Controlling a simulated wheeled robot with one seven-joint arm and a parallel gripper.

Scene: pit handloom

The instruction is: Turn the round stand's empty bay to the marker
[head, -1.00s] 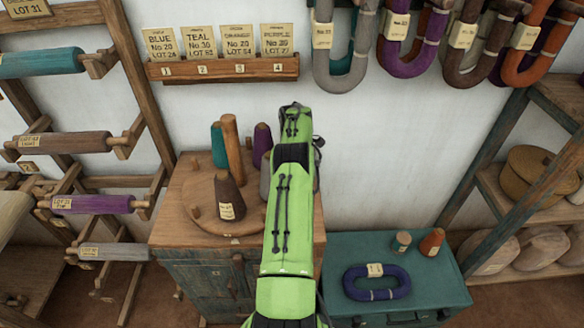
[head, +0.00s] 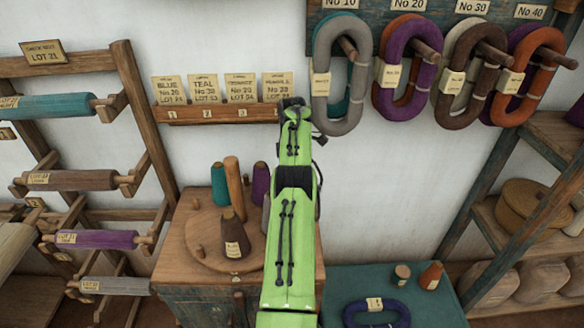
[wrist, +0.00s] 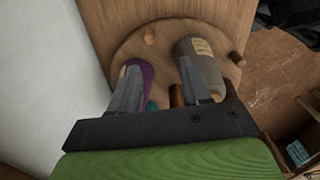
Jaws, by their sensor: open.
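The round wooden stand (head: 205,245) sits on a wooden cabinet, with a tall central post (head: 233,188). A teal cone (head: 219,184), a purple cone (head: 260,182) and a brown labelled cone (head: 235,235) stand on it. A grey cone is mostly behind my arm. I cannot make out the marker.
A ledge (head: 215,115) with lot cards is on the wall behind, and yarn hanks (head: 340,75) hang at upper right. A teal table (head: 440,290) with a blue hank (head: 375,312) and small items stands right. A bobbin rack (head: 130,120) stands left.

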